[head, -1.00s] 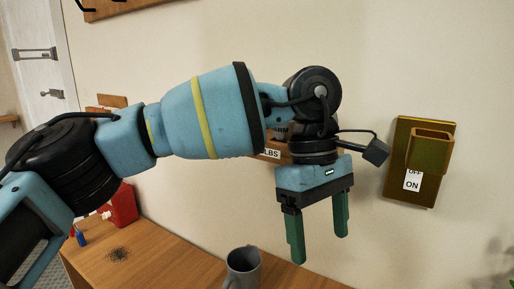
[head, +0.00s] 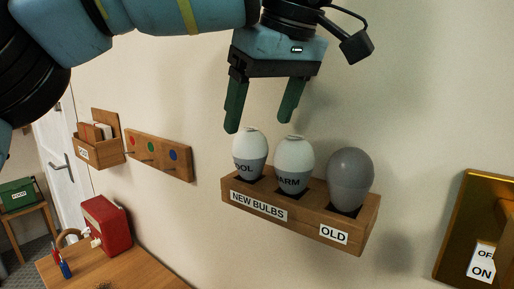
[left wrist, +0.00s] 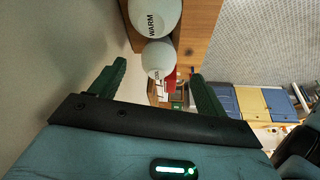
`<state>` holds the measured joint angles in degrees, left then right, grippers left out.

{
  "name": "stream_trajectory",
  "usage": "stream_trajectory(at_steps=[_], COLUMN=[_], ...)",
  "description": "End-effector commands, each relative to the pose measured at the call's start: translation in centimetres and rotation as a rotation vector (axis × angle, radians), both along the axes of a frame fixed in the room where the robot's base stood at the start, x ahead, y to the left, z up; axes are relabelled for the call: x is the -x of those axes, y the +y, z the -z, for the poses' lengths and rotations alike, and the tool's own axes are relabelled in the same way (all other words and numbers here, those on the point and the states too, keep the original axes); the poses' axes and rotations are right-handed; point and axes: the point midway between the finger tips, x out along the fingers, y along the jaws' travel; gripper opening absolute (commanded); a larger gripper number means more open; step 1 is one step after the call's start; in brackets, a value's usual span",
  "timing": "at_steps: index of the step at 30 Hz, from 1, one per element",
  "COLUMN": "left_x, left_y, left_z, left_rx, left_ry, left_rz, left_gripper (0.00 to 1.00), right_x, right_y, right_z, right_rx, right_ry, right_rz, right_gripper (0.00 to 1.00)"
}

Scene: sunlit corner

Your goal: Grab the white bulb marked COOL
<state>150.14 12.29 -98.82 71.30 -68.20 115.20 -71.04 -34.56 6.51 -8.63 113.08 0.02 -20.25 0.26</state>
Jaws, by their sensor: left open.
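The white bulb marked COOL (head: 250,150) stands upright at the left end of a wooden wall rack (head: 300,214), its lettering partly cut off at the side. My left gripper (head: 262,122) is open and empty, fingers pointing down, just above the COOL and WARM bulbs. The white bulb marked WARM (head: 293,160) stands in the middle and a grey bulb (head: 350,178) at the OLD end. In the left wrist view the COOL bulb (left wrist: 158,60) shows ahead, between the open fingers, with the WARM bulb (left wrist: 155,16) beyond. My right gripper is not in view.
The rack carries labels NEW BULBS and OLD. A brass switch plate (head: 478,215) marked OFF and ON is on the wall at right. A peg board (head: 160,155) and letter holder (head: 98,140) hang at left. A red box (head: 106,224) stands on the wooden desk (head: 150,268).

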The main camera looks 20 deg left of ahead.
Motion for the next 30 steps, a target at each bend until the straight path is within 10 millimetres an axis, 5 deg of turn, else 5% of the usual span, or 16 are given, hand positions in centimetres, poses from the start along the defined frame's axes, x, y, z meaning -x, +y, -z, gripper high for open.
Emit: stream_trajectory(at_steps=[12,20,30], left_x=[-0.7,-0.9,-2.5], left_y=[0.8,1.0,2.6], left_z=[2.5,2.9,6.5], left_rx=[0.001,0.002,0.0], left_ry=[0.007,0.003,0.001], left_rz=[0.001,0.001,0.0], left_gripper=[0.75,0.75,0.75], right_x=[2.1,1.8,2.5], right_y=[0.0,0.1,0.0], right_z=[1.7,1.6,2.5], right_rx=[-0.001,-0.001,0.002], right_ry=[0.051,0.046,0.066], right_rz=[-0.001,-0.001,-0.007], right_gripper=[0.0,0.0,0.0])
